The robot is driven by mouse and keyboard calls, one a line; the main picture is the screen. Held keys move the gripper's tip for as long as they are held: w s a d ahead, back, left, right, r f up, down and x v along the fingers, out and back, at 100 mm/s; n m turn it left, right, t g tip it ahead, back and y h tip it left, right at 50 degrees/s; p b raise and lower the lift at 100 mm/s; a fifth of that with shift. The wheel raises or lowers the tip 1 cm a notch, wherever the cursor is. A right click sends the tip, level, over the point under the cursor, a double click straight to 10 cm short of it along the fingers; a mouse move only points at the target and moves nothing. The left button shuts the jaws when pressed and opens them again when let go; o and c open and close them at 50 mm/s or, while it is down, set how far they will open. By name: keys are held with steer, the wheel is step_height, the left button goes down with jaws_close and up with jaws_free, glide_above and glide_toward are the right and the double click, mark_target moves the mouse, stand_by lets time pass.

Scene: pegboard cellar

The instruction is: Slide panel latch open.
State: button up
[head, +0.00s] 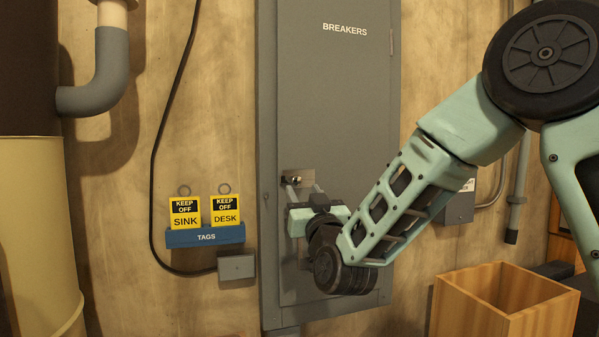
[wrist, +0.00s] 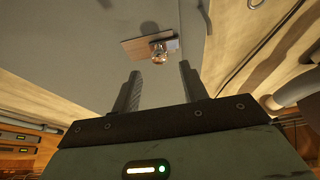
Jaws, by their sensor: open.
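The grey breaker panel (head: 345,110), labelled BREAKERS, is on the wall in the middle of the head view, and its door is shut. The panel latch (head: 304,176) is a small metal plate with a knob near the door's left edge. In the wrist view the latch plate (wrist: 134,47) and its round knob (wrist: 158,51) lie just beyond my fingertips. My gripper (head: 301,189) is open and empty, just below and in front of the latch. In the wrist view my gripper (wrist: 160,69) has its fingers apart, with the knob between their lines. I cannot tell whether a finger touches it.
A blue tag holder (head: 206,237) with yellow SINK (head: 185,220) and DESK (head: 226,216) tags hangs left of the panel. A small grey box (head: 236,268) and a cable are near it. A wooden box (head: 500,302) stands at the lower right.

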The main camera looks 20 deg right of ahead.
mark_target(297, 181)
steer(key=shift+p+x, duration=0.8)
steer(key=shift+x, duration=1.25)
steer(key=shift+c, duration=0.3)
jaws_close()
steer(key=d+b, duration=0.2)
steer(key=shift+d+f+b, duration=0.15)
steer(key=shift+d+b, duration=0.2)
steer(key=shift+d, duration=0.35)
steer(key=shift+o, duration=0.3)
jaws_free()
steer(key=shift+d, duration=0.1)
steer(key=shift+s, duration=0.1)
